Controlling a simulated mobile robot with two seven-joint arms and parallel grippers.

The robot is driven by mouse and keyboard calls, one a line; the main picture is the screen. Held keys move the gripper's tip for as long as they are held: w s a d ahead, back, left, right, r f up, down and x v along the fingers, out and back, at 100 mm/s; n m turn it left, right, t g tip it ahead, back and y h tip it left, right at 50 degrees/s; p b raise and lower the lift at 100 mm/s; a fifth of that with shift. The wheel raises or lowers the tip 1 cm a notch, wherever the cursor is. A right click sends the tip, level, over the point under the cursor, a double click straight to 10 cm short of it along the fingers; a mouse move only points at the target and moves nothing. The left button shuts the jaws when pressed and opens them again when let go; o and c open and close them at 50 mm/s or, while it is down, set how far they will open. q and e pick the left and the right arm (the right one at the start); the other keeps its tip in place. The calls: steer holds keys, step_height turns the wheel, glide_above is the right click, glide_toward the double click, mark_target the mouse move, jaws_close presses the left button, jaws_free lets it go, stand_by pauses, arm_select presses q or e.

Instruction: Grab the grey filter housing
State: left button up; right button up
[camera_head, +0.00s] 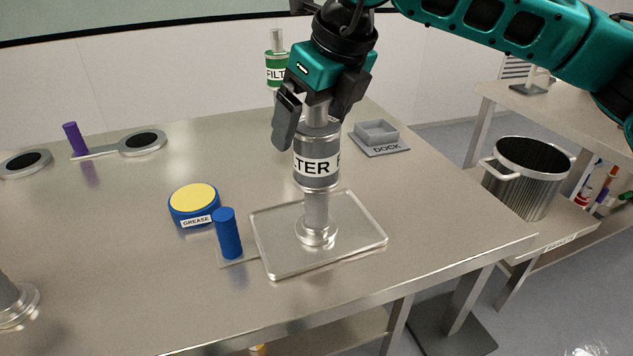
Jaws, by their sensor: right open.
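The grey filter housing (317,172) is a grey cylinder with a white band lettered "LTER". It stands upright on a metal stem with a round foot, above a clear square tray (358,235) on the steel table. My right gripper (306,125) comes down from above, with its fingers spread on either side of the housing's narrow top. The near finger hangs at the left, and the other is partly hidden behind. I cannot tell whether either finger touches the housing. My left gripper is not in view.
A green filter (276,70) stands behind. A grey dock (379,137) is right of the housing. A blue grease tin (194,204) with a yellow top and a blue cylinder (228,234) stand left. A steel pot (527,178) is on the lower side shelf.

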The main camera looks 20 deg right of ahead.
steer(key=shift+r, duration=0.1)
jaws_close()
stand_by(0.8)
